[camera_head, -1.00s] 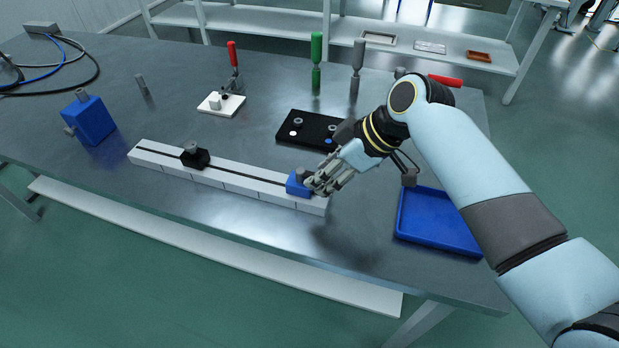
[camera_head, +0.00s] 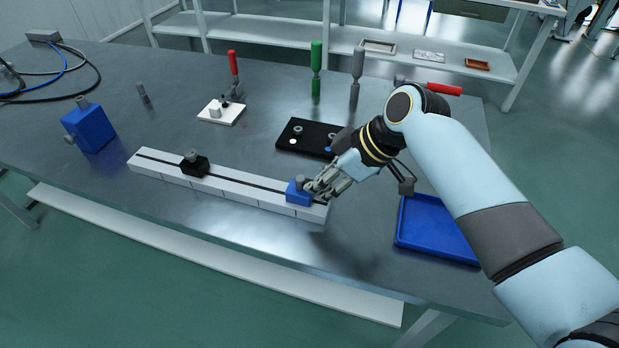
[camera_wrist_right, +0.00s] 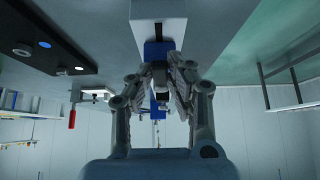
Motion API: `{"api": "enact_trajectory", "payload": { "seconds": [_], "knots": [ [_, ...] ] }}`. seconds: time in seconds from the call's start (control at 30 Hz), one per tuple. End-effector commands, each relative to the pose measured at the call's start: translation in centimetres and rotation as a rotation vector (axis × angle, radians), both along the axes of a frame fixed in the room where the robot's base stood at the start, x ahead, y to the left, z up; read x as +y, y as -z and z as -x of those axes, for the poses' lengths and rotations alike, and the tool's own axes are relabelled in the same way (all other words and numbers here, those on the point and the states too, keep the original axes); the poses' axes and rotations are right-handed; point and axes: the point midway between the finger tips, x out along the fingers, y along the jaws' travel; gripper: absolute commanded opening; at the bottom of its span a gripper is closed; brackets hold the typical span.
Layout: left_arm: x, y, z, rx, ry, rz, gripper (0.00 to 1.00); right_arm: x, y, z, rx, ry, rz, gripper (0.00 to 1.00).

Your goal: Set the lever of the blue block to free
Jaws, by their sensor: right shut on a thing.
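The blue block (camera_head: 297,191) sits on the white slotted rail (camera_head: 240,194) near its right end. A small grey lever or knob (camera_head: 300,181) shows on its top; which way it is set cannot be told. My right gripper (camera_head: 313,190) is at the block's right side, shut on a small part there, apparently the lever. The fingers hide much of it. In the right wrist view the blue block (camera_wrist_right: 155,50) shows beyond the fingers (camera_wrist_right: 160,84), with a small grey piece between them. My left gripper is not in view.
A black block (camera_head: 194,164) sits farther left on the rail. A black plate with knobs (camera_head: 305,137) lies behind, and a blue tray (camera_head: 436,230) to the right. A blue box (camera_head: 89,127), a white-based red-handled clamp (camera_head: 222,113) and upright tools stand at the left and back.

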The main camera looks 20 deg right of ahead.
Motion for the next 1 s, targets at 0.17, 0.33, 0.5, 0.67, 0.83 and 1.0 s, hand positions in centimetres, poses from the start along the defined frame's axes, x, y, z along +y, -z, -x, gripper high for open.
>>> {"api": "enact_trajectory", "payload": {
  "seconds": [0.17,0.33,0.5,0.67,0.83,1.0],
  "knots": [
    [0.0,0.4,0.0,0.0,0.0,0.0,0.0,-0.2,0.1,-0.4,0.001,-0.059,0.002,0.0],
    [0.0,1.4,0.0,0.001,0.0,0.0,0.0,-0.5,0.2,-1.0,0.0,-0.209,0.001,0.0],
    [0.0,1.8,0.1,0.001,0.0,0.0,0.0,-0.6,0.1,-1.2,-0.001,-0.288,0.0,0.0],
    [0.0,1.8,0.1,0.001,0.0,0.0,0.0,-0.6,0.0,-1.2,0.0,-0.302,0.001,0.0],
    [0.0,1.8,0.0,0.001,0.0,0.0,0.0,-0.6,0.0,-1.2,0.0,-0.302,0.001,0.0],
    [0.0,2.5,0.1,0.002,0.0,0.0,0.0,-0.7,0.2,-1.6,0.001,-0.358,0.002,0.0]
  ]
}}
